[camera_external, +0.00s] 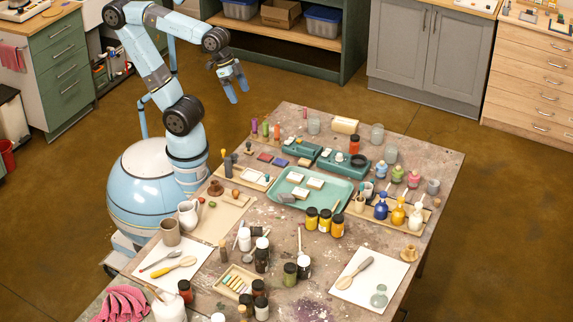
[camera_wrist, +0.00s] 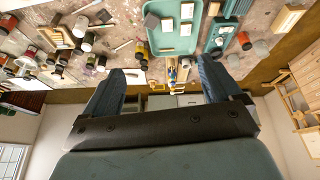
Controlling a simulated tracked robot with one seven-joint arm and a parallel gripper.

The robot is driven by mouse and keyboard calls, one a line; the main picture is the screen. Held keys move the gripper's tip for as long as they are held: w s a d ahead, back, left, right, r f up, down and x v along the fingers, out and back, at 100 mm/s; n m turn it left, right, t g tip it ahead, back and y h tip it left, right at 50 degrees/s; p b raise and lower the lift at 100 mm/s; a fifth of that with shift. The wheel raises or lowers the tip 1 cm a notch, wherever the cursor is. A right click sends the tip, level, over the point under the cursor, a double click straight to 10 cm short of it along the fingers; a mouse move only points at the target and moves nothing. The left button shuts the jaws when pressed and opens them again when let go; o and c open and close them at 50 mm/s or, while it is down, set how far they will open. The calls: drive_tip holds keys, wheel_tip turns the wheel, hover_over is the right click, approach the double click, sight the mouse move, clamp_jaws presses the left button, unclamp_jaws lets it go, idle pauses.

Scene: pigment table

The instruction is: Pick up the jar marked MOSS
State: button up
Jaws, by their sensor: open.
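My gripper (camera_external: 238,92) is open and empty, raised near the far left corner of the table. Its two fingers stand wide apart in the wrist view (camera_wrist: 165,82), with nothing between them. No label reading MOSS can be made out. A dark green jar with a dark lid (camera_external: 290,275) stands near the front middle of the table, well away from my gripper. Its colour could fit the name, but its writing is too small to read. I cannot tell which jar in the wrist view is the green one.
The paint-spotted table (camera_external: 262,213) is crowded. A teal tray (camera_external: 344,199) with pale blocks lies in its middle. Yellow-orange jars (camera_external: 325,221) stand in front of the tray.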

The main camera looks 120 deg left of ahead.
drive_tip(key=w+a+f+n+g+h, duration=0.1)
drive_tip(key=w+a+n+g+h, duration=0.2)
drive_tip(key=w, duration=0.7)
drive_tip(key=w+a+f+n, duration=0.1)
drive_tip(key=w+a+n, duration=0.3)
drive_tip(key=w, duration=0.6)
drive_tip(key=n+t+h, duration=0.7)
drive_tip(key=n+h, duration=0.2)
drive_tip(key=n, duration=0.6)
hover_over(381, 131)
drive_tip(key=s, duration=0.6)
wheel_tip(381, 131, down, 26)
drive_tip(key=f, duration=0.1)
drive_tip(key=s+a+f+n+t, duration=0.1)
drive_tip(key=a+f, duration=0.1)
drive_tip(key=a, duration=0.1)
drive_tip(key=s+a+f+n+t, duration=0.1)
drive_tip(key=s+a+f+t, duration=0.1)
drive_tip(key=a, duration=0.1)
drive_tip(key=s+a+f+n+t, duration=0.1)
drive_tip(key=a+f+n, duration=0.1)
drive_tip(key=a, duration=0.1)
drive_tip(key=shift+s+a+f+t, duration=0.2)
drive_tip(key=shift+s+a+t, duration=0.05)
drive_tip(key=shift+s+t, duration=0.1)
drive_tip(key=x, duration=1.3)
drive_tip(key=shift+w+d+f, duration=0.1)
drive_tip(key=shift+w+d, duration=0.15)
